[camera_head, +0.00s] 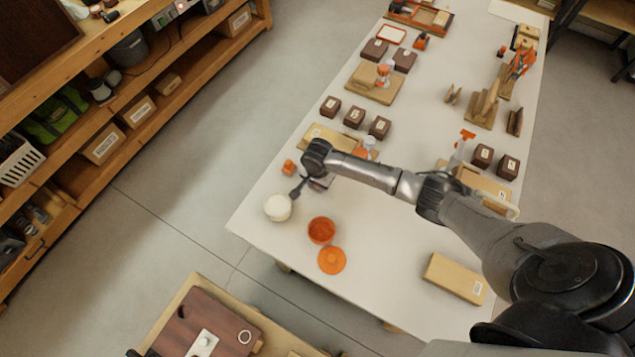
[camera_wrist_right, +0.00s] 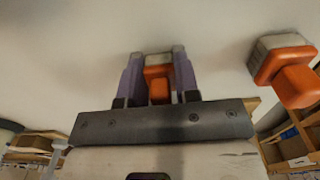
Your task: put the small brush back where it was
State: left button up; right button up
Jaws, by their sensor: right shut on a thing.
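In the right wrist view, my right gripper (camera_wrist_right: 158,75) is shut on a small orange piece with a pale grey end, which looks like the small brush (camera_wrist_right: 159,85). It sits between the two purple fingers. A similar orange and grey piece (camera_wrist_right: 285,70) lies apart, to the right of the fingers. In the head view my right gripper (camera_head: 298,190) is low over the near left part of the white table, close to a white round pot (camera_head: 277,207); the held piece cannot be made out there. A small orange piece (camera_head: 289,167) is just beyond the gripper. My left gripper is out of view.
An orange bowl (camera_head: 321,229) and an orange disc (camera_head: 332,260) are on the table (camera_head: 385,265) right of the white pot. A cardboard box (camera_head: 455,278) lies farther right. Dark boxes (camera_head: 354,117) and wooden stands (camera_head: 374,85) fill the table farther back. Shelves (camera_head: 120,110) stand at left.

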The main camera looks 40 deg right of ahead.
jog(key=shift+f, duration=0.1)
jog(key=o, duration=0.9)
